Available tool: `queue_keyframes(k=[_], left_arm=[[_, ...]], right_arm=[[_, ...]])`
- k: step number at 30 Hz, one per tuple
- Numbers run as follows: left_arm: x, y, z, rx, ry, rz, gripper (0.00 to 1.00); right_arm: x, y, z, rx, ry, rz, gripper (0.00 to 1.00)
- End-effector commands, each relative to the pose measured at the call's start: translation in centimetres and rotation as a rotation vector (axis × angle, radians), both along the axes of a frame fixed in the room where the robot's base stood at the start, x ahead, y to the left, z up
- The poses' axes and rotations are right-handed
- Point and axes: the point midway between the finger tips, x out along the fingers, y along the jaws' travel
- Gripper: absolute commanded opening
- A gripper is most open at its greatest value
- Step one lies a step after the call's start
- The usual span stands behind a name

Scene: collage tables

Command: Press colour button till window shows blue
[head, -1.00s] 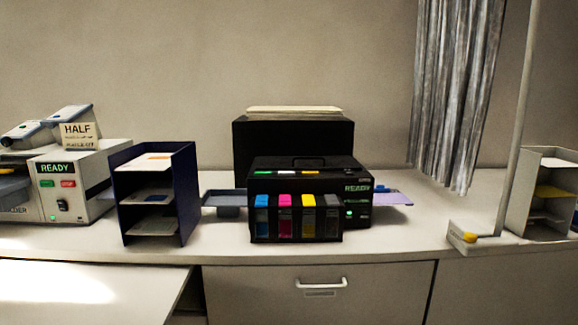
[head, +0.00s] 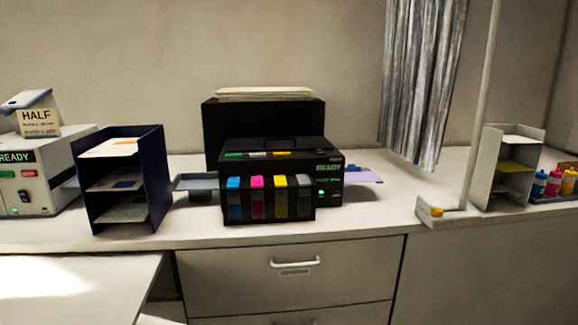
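A black printer (head: 300,148) stands on the counter in the middle of the head view. Its front has cyan, magenta, yellow and dark ink tanks (head: 257,203). Green, white and orange marks (head: 258,154) lie along its top front edge. A small display (head: 329,168) on its right reads READY in green, with a lit green spot below. I cannot make out a colour button or a window showing blue. Neither of my grippers is in view.
A machine reading READY (head: 22,185) and a navy paper rack (head: 152,185) stand to the left. A pole on a base (head: 450,213), a pale rack (head: 497,185) and coloured bottles (head: 553,183) stand right. The counter front (head: 370,215) is clear.

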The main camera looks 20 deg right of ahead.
Motion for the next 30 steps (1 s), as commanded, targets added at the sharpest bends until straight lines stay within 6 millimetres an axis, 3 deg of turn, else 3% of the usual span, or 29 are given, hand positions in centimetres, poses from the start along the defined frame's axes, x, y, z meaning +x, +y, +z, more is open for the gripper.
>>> queue_keyframes(k=[11,19,30], left_arm=[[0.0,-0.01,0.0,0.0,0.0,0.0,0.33],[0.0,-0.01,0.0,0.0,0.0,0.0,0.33],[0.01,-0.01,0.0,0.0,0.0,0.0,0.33]], right_arm=[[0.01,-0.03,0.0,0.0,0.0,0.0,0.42],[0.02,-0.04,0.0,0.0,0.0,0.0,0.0],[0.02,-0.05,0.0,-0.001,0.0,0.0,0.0]])
